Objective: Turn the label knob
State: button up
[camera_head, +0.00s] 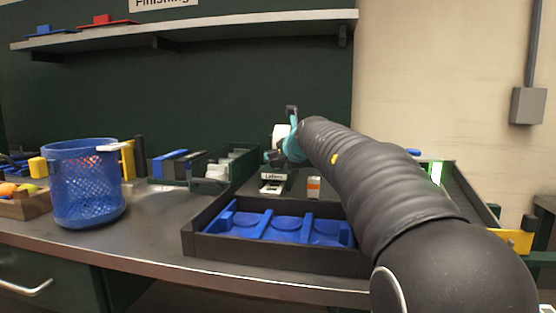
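A small label dispenser (272,183) with a "Labels" sign stands on the bench behind the dark tray, near the middle of the view. A white round part (281,131) shows above it, beside my gripper. My black arm reaches in from the lower right. My gripper (280,152), with teal and dark parts, is at the dispenser's upper part, touching it or just in front of it. The label knob cannot be made out; the gripper and arm seem to cover that spot. The fingertips are too small and overlapped to show whether they are open or shut.
A dark tray with a blue insert (277,262) lies in front of the dispenser. A small orange-and-white box (313,187) stands right of it. Dark green bins (222,166) and a blue mesh basket (87,190) are to the left. A shelf (190,29) runs above.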

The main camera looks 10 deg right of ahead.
jog(key=v, duration=0.9)
